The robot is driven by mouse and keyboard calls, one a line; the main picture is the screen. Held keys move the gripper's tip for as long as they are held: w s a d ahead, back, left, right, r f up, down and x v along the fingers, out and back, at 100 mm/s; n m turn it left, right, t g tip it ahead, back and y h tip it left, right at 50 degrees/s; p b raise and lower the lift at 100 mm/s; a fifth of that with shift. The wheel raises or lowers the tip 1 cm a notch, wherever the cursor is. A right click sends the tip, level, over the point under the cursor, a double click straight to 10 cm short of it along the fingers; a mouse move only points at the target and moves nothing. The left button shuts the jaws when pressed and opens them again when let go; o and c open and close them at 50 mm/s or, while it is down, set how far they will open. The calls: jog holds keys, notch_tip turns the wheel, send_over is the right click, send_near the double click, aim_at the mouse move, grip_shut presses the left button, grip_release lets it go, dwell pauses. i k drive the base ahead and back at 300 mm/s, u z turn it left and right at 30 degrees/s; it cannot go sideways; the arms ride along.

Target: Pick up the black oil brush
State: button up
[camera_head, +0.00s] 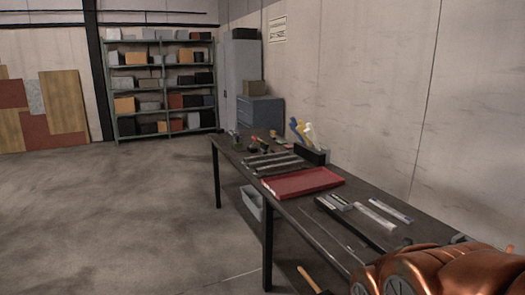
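I cannot pick out the black oil brush for certain. Small dark and coloured items (256,143) lie at the far end of the long dark table (310,212), too small to tell apart. A black holder (308,154) on the table has blue, yellow and white handles standing up from it. At the bottom edge, a tool with a wooden handle (308,279) lies below the table; its dark end is cut off by the frame. My gripper is not in view.
A red tray (301,182) and several dark bars (272,163) lie mid-table. Clear strips (383,212) lie nearer. A pale bin (251,202) stands under the table. Shelves (163,88) and a blue cabinet (260,112) are behind. The floor left is free.

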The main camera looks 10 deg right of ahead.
aim_at(264, 150)
jog(key=z, duration=0.8)
jog(key=k, duration=0.55)
jog(key=u, duration=1.05)
jog(key=i, duration=0.8)
jog(key=u, duration=0.65)
jog(key=i, duration=3.45)
jog(key=z, duration=0.95)
jog(key=i, duration=1.7)
jog(key=z, duration=0.85)
